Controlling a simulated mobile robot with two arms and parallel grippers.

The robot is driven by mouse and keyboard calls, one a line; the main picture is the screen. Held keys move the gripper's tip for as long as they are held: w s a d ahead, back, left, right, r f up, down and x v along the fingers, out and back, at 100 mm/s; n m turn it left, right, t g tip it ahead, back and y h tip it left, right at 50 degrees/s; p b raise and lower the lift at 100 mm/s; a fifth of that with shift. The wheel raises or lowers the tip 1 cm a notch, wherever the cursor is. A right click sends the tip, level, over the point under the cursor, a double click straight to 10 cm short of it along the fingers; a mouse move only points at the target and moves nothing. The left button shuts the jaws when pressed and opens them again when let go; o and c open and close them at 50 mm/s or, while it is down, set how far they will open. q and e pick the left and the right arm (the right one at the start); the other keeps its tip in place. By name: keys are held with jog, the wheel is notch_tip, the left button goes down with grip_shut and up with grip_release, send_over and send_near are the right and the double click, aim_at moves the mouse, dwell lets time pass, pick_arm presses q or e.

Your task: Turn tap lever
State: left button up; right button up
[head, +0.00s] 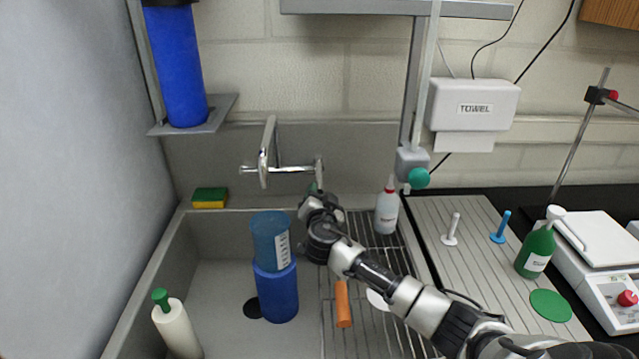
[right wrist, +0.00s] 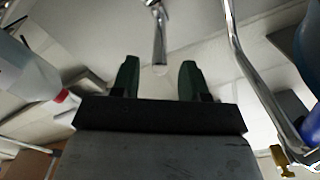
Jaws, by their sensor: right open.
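The chrome tap (head: 268,150) is on the wall behind the sink, its spout standing up and forward. A lever (head: 318,168) is at the right end of its horizontal body. My right gripper (head: 315,189) is just below and in front of this lever, partly hidden by its own wrist. In the right wrist view, the green fingers of the gripper (right wrist: 159,78) are open. The lever (right wrist: 159,38) hangs with its lower end between the fingertips in the picture, with gaps on both sides. I see no contact. My left gripper is out of view.
A blue bottle (head: 272,240) on a blue cylinder (head: 277,292) stands in the sink, left of my right arm. A white wash bottle (head: 386,212) stands close on the right. A sponge (head: 209,198) lies on the back ledge. A grooved drainboard (head: 420,215) is at right.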

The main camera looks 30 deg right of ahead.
aim_at(320, 184)
jog(key=x, duration=0.3)
jog(key=shift+w+d+p, duration=0.1)
jog(key=shift+w+p, duration=0.15)
jog(key=shift+p, duration=0.05)
jog(key=shift+w+d, duration=0.15)
jog(key=shift+w, duration=0.1)
jog(key=shift+c, duration=0.8)
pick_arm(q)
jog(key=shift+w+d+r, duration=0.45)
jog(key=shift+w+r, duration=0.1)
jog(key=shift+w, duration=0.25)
pick_arm(e)
grip_shut()
